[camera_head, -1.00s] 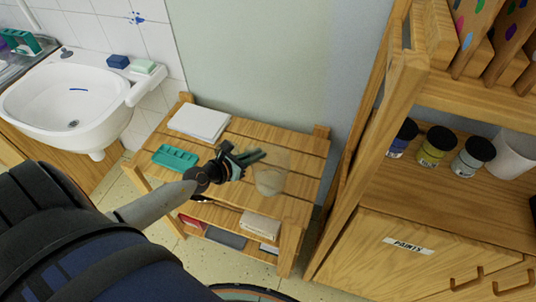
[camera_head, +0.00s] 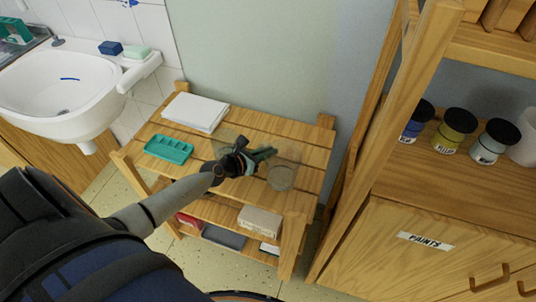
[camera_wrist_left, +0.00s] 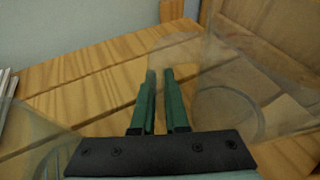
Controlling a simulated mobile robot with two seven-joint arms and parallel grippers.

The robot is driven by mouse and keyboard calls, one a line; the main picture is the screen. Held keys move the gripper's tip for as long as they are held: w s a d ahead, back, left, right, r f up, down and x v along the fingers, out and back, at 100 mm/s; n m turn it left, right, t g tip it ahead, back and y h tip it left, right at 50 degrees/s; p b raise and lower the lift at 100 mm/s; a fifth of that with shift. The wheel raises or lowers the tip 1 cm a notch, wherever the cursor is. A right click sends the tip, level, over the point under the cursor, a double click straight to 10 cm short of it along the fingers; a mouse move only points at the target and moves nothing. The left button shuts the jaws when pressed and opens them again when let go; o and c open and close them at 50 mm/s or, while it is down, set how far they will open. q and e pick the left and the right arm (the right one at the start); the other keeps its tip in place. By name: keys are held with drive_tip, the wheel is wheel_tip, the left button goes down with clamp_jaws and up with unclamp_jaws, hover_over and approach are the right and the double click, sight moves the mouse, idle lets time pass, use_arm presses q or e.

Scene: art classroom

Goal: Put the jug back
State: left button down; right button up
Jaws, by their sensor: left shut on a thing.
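The clear jug (camera_head: 283,172) is at the right part of the slatted wooden table (camera_head: 290,128) in the head view. It is see-through and hard to make out. My left gripper (camera_head: 264,154) is just left of it, low over the tabletop, with its green fingers pointing right. In the left wrist view the jug (camera_wrist_left: 235,95) stands at the right, and the fingers (camera_wrist_left: 161,80) are shut on what looks like its clear handle. I cannot tell whether its base touches the slats. My right gripper is out of view.
A second clear shape (camera_wrist_left: 30,135) shows at the lower left of the left wrist view. A teal tray (camera_head: 168,150) and white paper (camera_head: 195,112) lie on the table's left. A wooden shelf with paint jars (camera_head: 454,130) stands right; a sink (camera_head: 70,90) is left.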

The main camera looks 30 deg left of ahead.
use_arm(q)
drive_tip(key=shift+r, duration=0.15)
drive_tip(key=shift+f, duration=0.25)
drive_tip(key=c, duration=0.9)
unclamp_jaws()
